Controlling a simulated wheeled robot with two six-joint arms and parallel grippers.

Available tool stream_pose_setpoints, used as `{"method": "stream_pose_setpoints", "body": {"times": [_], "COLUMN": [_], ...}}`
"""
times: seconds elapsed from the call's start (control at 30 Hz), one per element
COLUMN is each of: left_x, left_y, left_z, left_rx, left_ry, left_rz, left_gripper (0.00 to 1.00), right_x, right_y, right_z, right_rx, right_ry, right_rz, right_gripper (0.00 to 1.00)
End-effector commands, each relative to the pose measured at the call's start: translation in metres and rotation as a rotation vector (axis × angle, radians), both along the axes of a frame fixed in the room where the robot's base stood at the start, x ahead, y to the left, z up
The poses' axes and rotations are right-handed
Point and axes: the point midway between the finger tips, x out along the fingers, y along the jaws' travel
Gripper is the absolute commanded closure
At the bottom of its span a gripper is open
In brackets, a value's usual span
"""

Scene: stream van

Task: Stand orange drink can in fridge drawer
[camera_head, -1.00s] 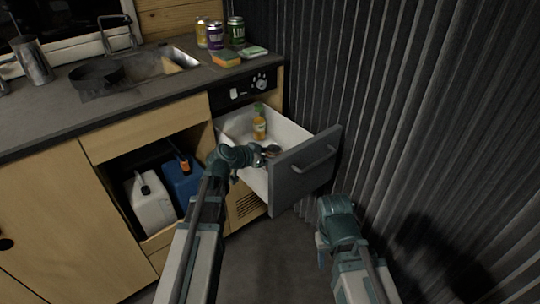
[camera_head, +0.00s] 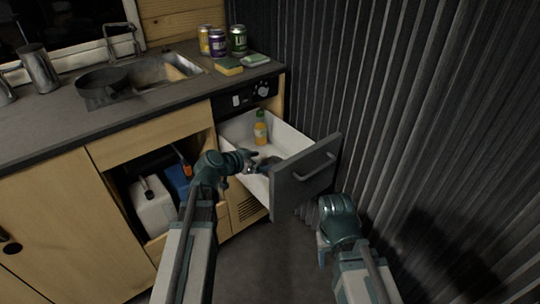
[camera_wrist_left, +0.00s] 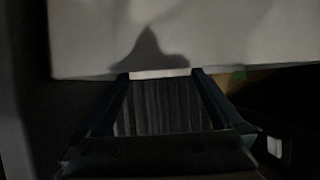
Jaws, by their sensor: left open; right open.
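The fridge drawer (camera_head: 287,136) is pulled out under the right end of the counter, with white inner walls and a grey front. My left gripper (camera_head: 252,161) is open over the drawer's near left side. A small dark object (camera_head: 269,161) lies just beyond its fingertips, partly hidden; I cannot tell whether it is the orange drink can. In the left wrist view the open fingers (camera_wrist_left: 160,76) show nothing held, with a pale drawer surface (camera_wrist_left: 220,35) beyond. My right gripper (camera_head: 322,243) hangs in front of the drawer, low and apart from it, and is open.
An orange bottle (camera_head: 260,129) with a green cap stands at the drawer's back. The ribbed wall (camera_head: 400,120) is close on the right.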

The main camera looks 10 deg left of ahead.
Motion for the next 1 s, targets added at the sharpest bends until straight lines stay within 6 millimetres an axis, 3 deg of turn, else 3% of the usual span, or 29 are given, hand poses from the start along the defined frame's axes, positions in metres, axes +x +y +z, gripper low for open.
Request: {"method": "stream_pose_setpoints", "body": {"times": [0.03,0.2,0.4,1.0], "left_x": [-0.012,-0.035,-0.051,-0.054], "left_y": [0.005,0.019,0.028,0.031], "left_z": [0.011,0.025,0.033,0.034], "left_rx": [0.0,0.0,0.0,0.0], "left_ry": [0.0,0.0,0.0,0.0], "left_rz": [0.002,0.001,0.0,-0.001], "left_gripper": [0.0,0.0,0.0,0.0], "right_x": [0.0,0.0,0.0,0.0], "right_y": [0.0,0.001,0.001,0.001], "right_z": [0.011,0.025,0.033,0.034], "right_rx": [0.001,0.003,0.003,0.003], "right_ry": [0.0,0.001,0.001,0.001], "right_rz": [0.0,-0.001,-0.001,-0.001], "right_gripper": [0.5,0.5,0.5,0.5]}}
